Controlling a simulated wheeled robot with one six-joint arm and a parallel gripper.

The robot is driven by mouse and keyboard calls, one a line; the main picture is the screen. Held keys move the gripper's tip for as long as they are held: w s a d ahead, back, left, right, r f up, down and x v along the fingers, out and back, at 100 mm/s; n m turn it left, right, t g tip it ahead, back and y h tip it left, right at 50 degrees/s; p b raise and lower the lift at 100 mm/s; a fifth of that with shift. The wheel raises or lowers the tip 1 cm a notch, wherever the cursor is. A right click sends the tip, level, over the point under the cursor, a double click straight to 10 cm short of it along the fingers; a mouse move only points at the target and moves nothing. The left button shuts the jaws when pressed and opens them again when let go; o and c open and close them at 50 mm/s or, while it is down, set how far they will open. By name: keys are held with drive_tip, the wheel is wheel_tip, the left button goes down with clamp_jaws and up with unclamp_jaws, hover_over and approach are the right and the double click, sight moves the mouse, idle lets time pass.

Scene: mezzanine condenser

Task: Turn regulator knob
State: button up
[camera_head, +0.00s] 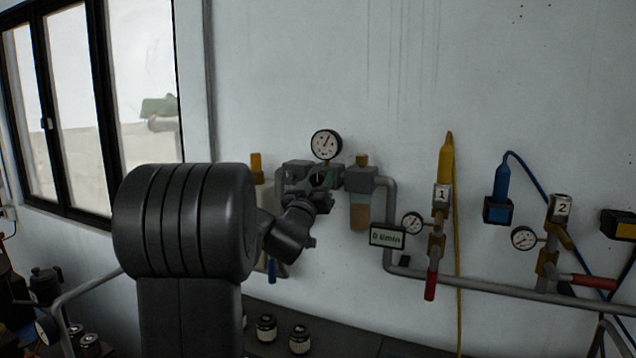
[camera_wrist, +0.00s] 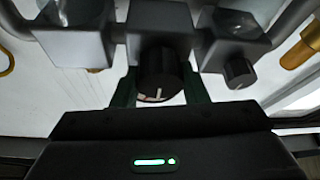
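The regulator knob (camera_wrist: 160,76) is black and ribbed with a white mark on its face. It sits under the middle grey block of the air unit in the wrist view. My gripper (camera_wrist: 160,95) has one dark finger on each side of the knob, with the fingers apart and pale gaps showing beside the knob's lower end. I see no clear contact. In the head view my gripper (camera_head: 320,190) is at the front of the regulator unit (camera_head: 298,172), below its round gauge (camera_head: 326,144), and hides most of the knob.
A smaller black knob (camera_wrist: 238,72) is close to the right finger. A filter bowl (camera_head: 360,212) and a display reading 0 l/min (camera_head: 388,237) are to the right. Grey pipe (camera_head: 480,284) runs along the wall to valve stations 1 (camera_head: 441,196) and 2 (camera_head: 561,208). Jars (camera_head: 299,340) stand below.

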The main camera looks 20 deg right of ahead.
drive_tip(key=shift+n+t+y, duration=0.3)
drive_tip(key=shift+n, duration=0.3)
drive_tip(key=n+y, duration=0.1)
drive_tip(key=n, duration=0.1)
drive_tip(key=n+t+y+b, duration=0.1)
drive_tip(key=n, duration=0.2)
drive_tip(key=shift+n+y+b, duration=0.7)
drive_tip(key=shift+n+y, duration=0.4)
drive_tip(key=shift+n, duration=1.2)
drive_tip(key=o, duration=1)
drive_tip(key=shift+c, duration=0.2)
